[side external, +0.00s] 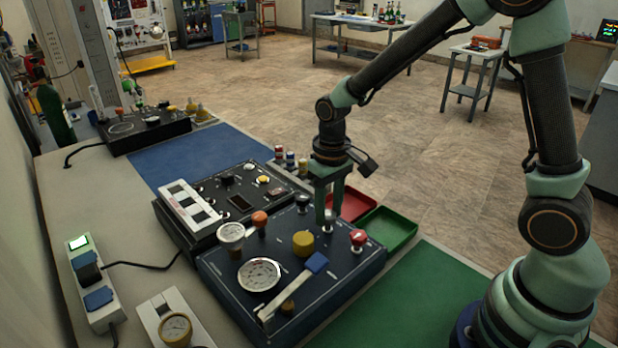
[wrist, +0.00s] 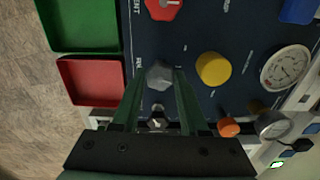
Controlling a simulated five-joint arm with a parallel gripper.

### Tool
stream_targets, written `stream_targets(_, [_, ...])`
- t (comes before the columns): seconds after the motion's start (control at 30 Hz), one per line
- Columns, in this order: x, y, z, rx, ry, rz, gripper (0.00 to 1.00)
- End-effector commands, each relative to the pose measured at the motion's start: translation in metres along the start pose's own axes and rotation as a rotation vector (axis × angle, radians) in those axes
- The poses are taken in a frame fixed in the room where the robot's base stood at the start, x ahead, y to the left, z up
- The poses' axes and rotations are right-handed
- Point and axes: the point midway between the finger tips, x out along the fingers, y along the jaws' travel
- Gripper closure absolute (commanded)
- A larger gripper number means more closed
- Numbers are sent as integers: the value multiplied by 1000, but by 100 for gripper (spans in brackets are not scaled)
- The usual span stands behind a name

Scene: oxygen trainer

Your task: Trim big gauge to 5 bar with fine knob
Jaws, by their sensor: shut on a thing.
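The big gauge (side external: 260,274) has a round white dial and sits near the front left of the dark panel (side external: 225,283). It also shows at the right in the wrist view (wrist: 285,67). Its needle is too small to read. The fine knob (wrist: 159,76) is grey and stands on the same panel, near its far right edge. My gripper (side external: 328,213) reaches down over it, and its green fingers (wrist: 158,82) are shut on the knob, one on each side. In the side view the fingers partly hide the knob.
Red (side external: 357,205) and green (side external: 388,230) trays lie beside the panel. The green mat (side external: 420,300) is clear.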

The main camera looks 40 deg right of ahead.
Motion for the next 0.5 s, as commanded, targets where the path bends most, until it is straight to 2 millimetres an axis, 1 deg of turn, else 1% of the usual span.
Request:
stream_targets(0.17, [-1, 0, 0, 2, 0, 0, 100])
stream_targets(0.2, [-1, 0, 0, 2, 0, 0, 53])
stream_targets(0.27, [-1, 0, 0, 3, 0, 0, 30])
stream_targets(0.3, [-1, 0, 0, 3, 0, 0, 26])
stream_targets(0.5, [-1, 0, 0, 4, 0, 0, 26])
